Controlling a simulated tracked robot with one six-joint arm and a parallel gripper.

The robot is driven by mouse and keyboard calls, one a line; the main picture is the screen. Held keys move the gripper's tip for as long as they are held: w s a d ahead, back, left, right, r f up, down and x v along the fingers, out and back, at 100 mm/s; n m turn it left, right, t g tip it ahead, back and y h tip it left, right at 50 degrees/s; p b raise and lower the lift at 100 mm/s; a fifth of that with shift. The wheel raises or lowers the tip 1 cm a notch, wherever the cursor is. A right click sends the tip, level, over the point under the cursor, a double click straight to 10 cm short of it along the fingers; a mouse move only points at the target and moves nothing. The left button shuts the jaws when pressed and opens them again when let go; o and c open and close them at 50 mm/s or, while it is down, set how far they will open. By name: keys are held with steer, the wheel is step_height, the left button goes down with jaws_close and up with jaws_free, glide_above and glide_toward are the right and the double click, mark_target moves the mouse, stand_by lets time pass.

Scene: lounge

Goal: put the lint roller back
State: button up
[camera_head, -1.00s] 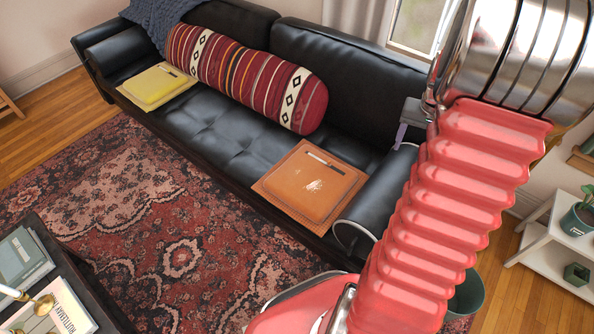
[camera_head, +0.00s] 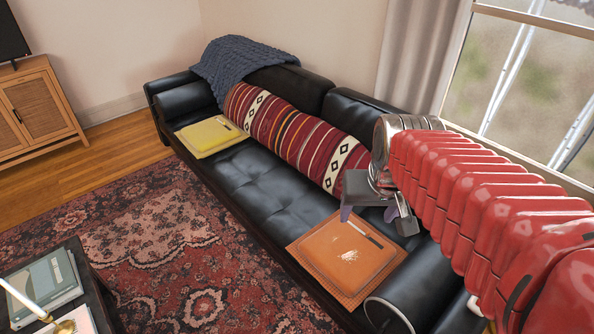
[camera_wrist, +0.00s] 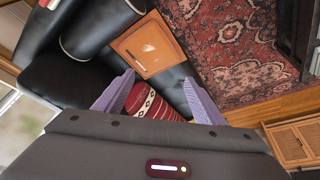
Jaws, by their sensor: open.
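I cannot make out a lint roller in either view. An orange square pad (camera_head: 330,270) lies on the right end of the black sofa, with a thin dark-and-pale strip and a whitish patch on top. It also shows in the wrist view (camera_wrist: 160,60). A yellow square pad (camera_head: 205,140) with a similar thin strip lies near the sofa's left end. My gripper (camera_head: 368,213) is open above the sofa, near the orange pad and in front of the backrest. Its two purple fingers, apart with nothing between them, show in the wrist view (camera_wrist: 160,80).
A striped red bolster (camera_head: 290,135) lies along the sofa (camera_head: 245,180) back. A blue knitted throw (camera_head: 235,70) hangs over the far corner. A dark table with books (camera_head: 50,285) stands at lower left. Patterned rug (camera_head: 150,240) lies open before the sofa.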

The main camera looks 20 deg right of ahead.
steer(key=s+a+r+n+t+y, duration=0.1)
steer(key=s+a+n, duration=0.2)
steer(key=s+a, duration=0.3)
steer(key=a, duration=0.4)
steer(key=shift+s+r+t, duration=0.25)
steer(key=shift+s+t, duration=0.05)
steer(key=shift+s, duration=0.05)
